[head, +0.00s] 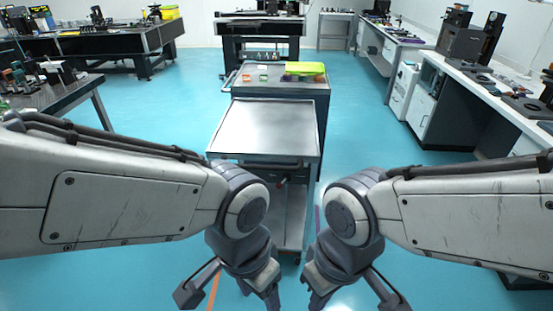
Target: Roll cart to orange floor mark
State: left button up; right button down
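A grey metal cart (264,130) with a flat, empty top and a lower shelf stands in front of me, near the middle of the head view. A small red part shows on its near side below the top. An orange strip (213,291) lies on the floor at the bottom, beside my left gripper and partly hidden by it. My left gripper (228,298) has its fingers spread and is empty. My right gripper (355,301) is also spread and empty. Both are on the near side of the cart; I see no contact with it.
A dark cabinet (322,95) bearing a yellow-green box (305,68) stands right behind the cart. Optical tables stand at left (60,100) and far back (262,27). Benches line the right (500,100). Blue floor is clear on both sides.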

aim_at(256, 129)
jog(key=u, duration=1.8)
jog(key=i, duration=1.45)
jog(key=z, duration=2.4)
